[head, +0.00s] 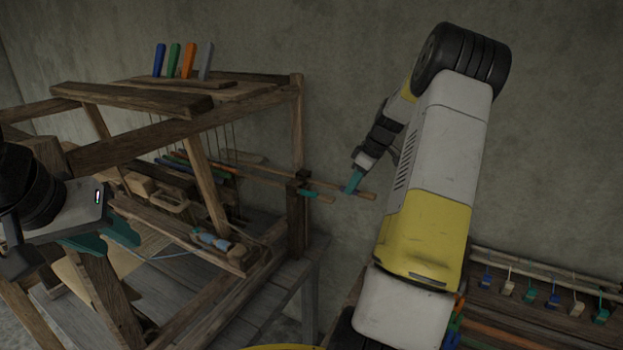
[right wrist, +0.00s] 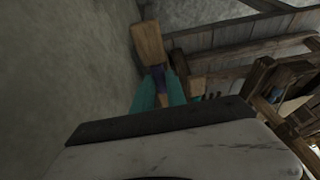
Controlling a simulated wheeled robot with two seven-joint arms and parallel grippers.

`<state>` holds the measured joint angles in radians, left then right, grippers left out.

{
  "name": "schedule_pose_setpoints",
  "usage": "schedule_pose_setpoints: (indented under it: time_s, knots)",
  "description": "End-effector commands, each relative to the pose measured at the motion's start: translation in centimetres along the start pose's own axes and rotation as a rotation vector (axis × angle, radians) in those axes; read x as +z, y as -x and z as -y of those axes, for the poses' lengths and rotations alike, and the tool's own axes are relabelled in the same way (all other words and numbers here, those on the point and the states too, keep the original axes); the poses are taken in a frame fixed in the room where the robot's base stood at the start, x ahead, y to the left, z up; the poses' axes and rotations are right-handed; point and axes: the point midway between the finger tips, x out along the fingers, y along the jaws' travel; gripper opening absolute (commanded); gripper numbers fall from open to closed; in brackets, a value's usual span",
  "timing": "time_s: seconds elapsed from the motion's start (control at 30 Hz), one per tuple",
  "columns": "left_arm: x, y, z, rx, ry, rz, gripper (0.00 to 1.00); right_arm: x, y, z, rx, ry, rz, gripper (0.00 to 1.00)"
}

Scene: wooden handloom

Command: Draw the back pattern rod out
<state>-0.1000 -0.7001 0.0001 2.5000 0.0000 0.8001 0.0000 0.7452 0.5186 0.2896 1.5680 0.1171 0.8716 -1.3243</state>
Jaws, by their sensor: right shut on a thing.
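The back pattern rod (head: 367,195) is a thin wooden rod that sticks out to the right of the loom's right post. My right gripper (head: 351,184) is shut on it near its outer end. In the right wrist view the rod's wooden end (right wrist: 148,44) stands out past the teal fingers (right wrist: 159,88), with a blue band (right wrist: 158,72) between them. A second rod with a teal band (head: 308,193) sticks out less far, in front of it; its end (right wrist: 196,86) shows beside my fingers. My left gripper (head: 103,240) is open and empty at the loom's left front.
The wooden loom frame (head: 297,125) fills the left and middle. Several coloured pegs (head: 174,60) stand on its top. A blue-and-wood shuttle (head: 210,239) lies on the front beam. A rack with several coloured tags (head: 530,293) stands at lower right. The wall is close behind the rods.

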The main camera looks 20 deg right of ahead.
Motion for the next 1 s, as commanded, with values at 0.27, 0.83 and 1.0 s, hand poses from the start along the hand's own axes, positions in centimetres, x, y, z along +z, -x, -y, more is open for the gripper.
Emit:
schedule_pose_setpoints:
  time_s: [0.27, 0.83, 1.0]
  knots:
    - [0.0, 0.0, 0.0, 0.0, 0.0, 0.0, 0.36, 8.0, 3.4, -0.1, 0.005, -0.005, 0.0, 0.0]
    - [0.0, 0.0, 0.0, 0.0, 0.0, 0.0, 0.36, 14.4, 6.1, -0.1, 0.003, 0.001, -0.001, 0.0]
    - [0.0, 0.0, 0.0, 0.0, 0.0, 0.0, 0.36, 14.6, 6.1, -0.1, 0.003, 0.0, 0.002, 0.0]
